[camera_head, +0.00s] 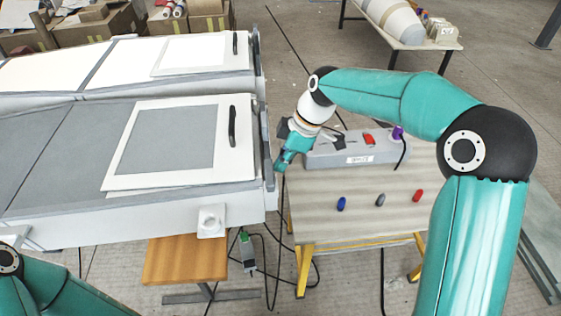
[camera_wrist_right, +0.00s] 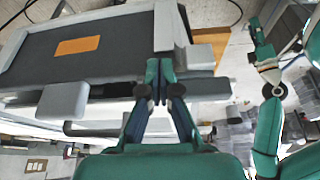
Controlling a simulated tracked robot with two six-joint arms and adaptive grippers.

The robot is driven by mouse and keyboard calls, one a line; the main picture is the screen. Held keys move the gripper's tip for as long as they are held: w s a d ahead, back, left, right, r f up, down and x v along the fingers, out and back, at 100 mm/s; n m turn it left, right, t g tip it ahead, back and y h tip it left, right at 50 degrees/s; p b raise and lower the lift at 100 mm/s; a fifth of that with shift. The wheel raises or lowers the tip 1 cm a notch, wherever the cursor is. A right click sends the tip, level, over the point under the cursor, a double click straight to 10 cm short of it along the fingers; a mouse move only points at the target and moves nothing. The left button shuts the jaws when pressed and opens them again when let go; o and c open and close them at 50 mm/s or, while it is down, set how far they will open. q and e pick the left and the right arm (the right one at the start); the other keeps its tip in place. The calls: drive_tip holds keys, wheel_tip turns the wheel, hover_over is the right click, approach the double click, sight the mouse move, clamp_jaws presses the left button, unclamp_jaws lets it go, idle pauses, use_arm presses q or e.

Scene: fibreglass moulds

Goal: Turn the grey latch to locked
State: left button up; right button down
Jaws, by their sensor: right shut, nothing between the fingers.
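No latch can be made out for certain. A grey bar (camera_head: 266,145) runs along the right end of the near mould (camera_head: 60,160), and a small white plate with a round boss (camera_head: 211,220) sits on its front side. My right gripper (camera_head: 281,163) is just right of the bar, shut and empty. In the right wrist view, its fingertips (camera_wrist_right: 158,82) are together above grey parts, including a grey block (camera_wrist_right: 62,102); contact is unclear. My left gripper (camera_wrist_right: 258,42) appears small in the wrist view, too small to read its fingers.
A light table (camera_head: 320,225) at right holds a grey box (camera_head: 360,147) and small blue (camera_head: 341,204), grey (camera_head: 380,199) and red (camera_head: 418,195) pieces. A wooden bench (camera_head: 185,258) stands below the mould. Black cables lie on the floor.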

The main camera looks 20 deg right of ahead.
drive_tip(key=shift+s, duration=0.15)
drive_tip(key=shift+s+b, duration=0.6)
drive_tip(key=shift+s, duration=0.1)
